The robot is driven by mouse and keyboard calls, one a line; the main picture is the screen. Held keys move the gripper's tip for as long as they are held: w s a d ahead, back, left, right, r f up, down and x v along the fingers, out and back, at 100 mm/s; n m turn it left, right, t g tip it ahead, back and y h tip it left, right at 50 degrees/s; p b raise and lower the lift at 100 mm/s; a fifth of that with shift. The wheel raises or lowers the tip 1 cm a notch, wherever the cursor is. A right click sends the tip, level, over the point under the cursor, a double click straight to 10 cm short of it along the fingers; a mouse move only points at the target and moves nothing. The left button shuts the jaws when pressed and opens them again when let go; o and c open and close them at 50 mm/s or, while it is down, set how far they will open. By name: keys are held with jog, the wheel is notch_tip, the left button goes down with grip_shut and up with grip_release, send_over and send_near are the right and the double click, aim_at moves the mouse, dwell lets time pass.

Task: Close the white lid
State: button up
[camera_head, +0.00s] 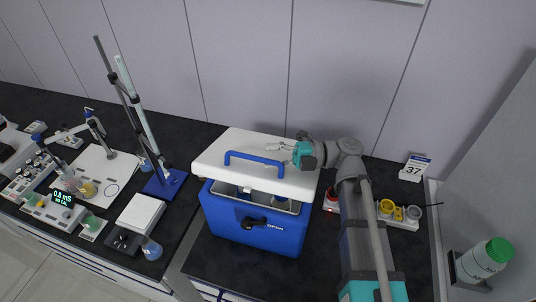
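The white lid (222,155) with a blue handle (254,161) is raised at a tilt over the blue cooler box (245,222). A gap at the front shows the grey inside, with small items partly seen in it. A black latch (254,221) and the word "OPEN" are on the box's front. My gripper (279,154) is over the right part of the lid, just right of the handle. Its fingers look spread with nothing between them. I cannot tell whether they touch the lid.
Left of the box are a blue-based stand (166,184), a white device (140,212) and a flask (152,250). Right of my arm are yellow-topped containers (413,212), a "37" sign (414,168) and a green-capped bottle (484,260). The wall is close behind the counter.

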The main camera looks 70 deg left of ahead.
jog(key=r+p+v, duration=0.1)
jog(key=r+v, duration=0.1)
jog(key=v, duration=1.2)
jog(key=shift+w+d+r, duration=0.2)
jog(key=shift+w, duration=0.05)
dwell(1.4)
dwell(0.9)
